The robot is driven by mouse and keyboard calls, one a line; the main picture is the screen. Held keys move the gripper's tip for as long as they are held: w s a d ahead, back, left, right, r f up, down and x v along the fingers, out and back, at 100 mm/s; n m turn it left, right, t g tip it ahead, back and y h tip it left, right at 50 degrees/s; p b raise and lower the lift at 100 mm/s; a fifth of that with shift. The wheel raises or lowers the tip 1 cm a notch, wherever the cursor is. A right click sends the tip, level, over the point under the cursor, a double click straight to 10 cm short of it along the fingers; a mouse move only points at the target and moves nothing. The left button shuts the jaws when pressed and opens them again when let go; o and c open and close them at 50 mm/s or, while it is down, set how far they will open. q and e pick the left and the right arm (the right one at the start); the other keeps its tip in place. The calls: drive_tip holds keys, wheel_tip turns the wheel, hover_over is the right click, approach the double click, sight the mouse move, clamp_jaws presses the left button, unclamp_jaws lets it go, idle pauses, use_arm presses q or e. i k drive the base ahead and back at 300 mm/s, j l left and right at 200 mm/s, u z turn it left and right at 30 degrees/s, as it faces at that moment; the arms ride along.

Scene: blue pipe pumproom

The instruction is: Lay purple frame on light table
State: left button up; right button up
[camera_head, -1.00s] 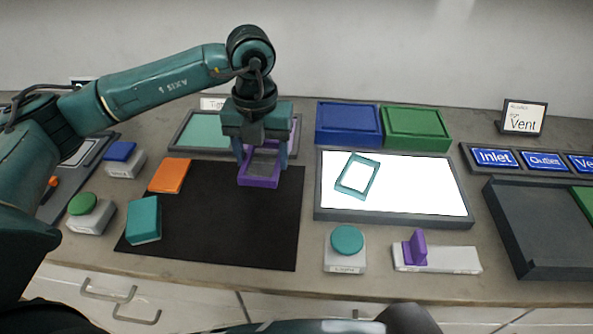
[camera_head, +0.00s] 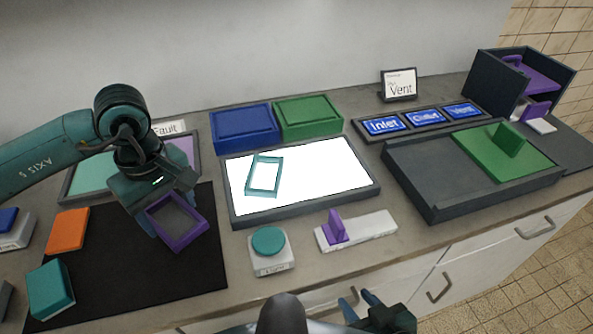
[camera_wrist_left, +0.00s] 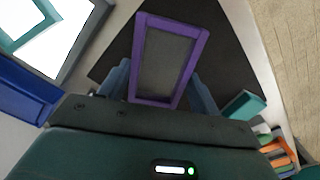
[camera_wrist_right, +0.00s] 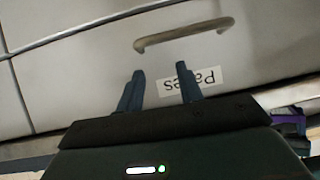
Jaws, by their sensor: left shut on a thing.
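The purple frame (camera_head: 191,238) is held by my left gripper (camera_head: 172,212) above the black mat, left of the light table. In the left wrist view the purple frame (camera_wrist_left: 192,62) sits between the two fingers, which are shut on it. The light table (camera_head: 306,206) is a bright white panel with a dark grey rim. A teal frame (camera_head: 250,188) lies on its left part. My right gripper (camera_wrist_right: 158,88) is open and empty, facing a drawer front with a handle; it also shows low in the head view (camera_head: 362,305).
A black mat (camera_head: 120,270) holds orange (camera_head: 68,232) and teal (camera_head: 50,288) blocks. Blue (camera_head: 243,128) and green (camera_head: 309,118) trays stand behind the light table. A teal button (camera_head: 268,240) and a white block with a purple tab (camera_head: 360,231) stand before it. Its right part is clear.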

sight(326, 166)
drive_tip(key=k+l, duration=0.15)
drive_tip(key=l, duration=0.2)
drive_tip(key=k+l, duration=0.2)
drive_tip(key=l, duration=0.15)
drive_tip(key=k+l, duration=0.15)
drive_tip(key=l, duration=0.2)
drive_tip(key=i+l, duration=0.1)
drive_tip(key=l, duration=0.15)
drive_tip(key=i+l, duration=0.1)
drive_tip(key=l, duration=0.2)
drive_tip(key=i+l, duration=0.1)
drive_tip(key=l, duration=0.15)
drive_tip(key=i+j, duration=0.25)
drive_tip(key=i, duration=0.25)
